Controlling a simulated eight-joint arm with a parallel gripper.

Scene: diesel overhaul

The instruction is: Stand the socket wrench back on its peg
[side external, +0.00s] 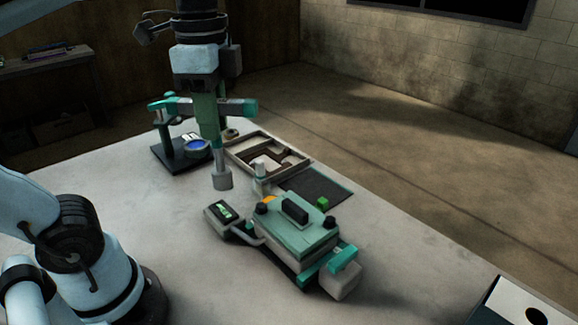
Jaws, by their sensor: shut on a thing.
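My gripper (207,85) points down above the table at the back left, shut on the socket wrench. The wrench's green shaft (209,120) hangs nearly upright below the jaws and ends in a pale grey socket (222,180). The socket's lower end looks close to the table top; I cannot tell whether it touches. A grey bar with teal ends (244,107) crosses at the shaft's height; I cannot tell whether it belongs to the wrench. A short pale upright post (260,180) stands right of the socket, apart from it; I cannot tell whether it is the peg.
A black stand (172,160) with a blue disc (197,148) is behind left.

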